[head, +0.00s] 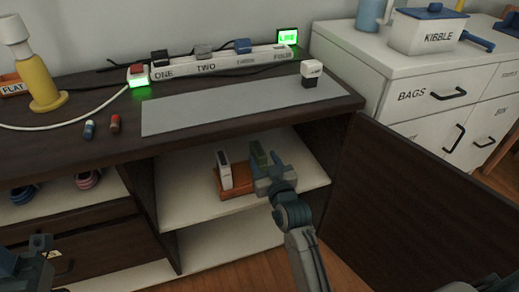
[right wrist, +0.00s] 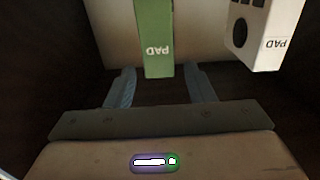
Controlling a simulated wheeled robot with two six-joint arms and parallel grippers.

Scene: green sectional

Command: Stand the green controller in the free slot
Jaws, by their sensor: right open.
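The green controller (head: 258,154) stands upright at the right side of an orange-brown dock (head: 238,194) on the cabinet shelf. A white controller (head: 224,170) stands at the dock's left. My right gripper (head: 264,178) is open at the green controller, hiding its lower part and some of the dock. In the right wrist view the green controller (right wrist: 155,38) lies between the spread fingers (right wrist: 161,86), with a gap on each side, and the white controller (right wrist: 262,35) is to the right. I cannot tell how deep the green controller sits. My left gripper (head: 40,246) is at the lower left, apart from everything.
The tabletop (head: 75,145) is above the shelf (head: 190,205), and an open dark door (head: 400,205) stands to the right. On top are a power strip (head: 215,66), a grey mat (head: 220,106) and a yellow lamp (head: 39,83). The shelf left of the dock is clear.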

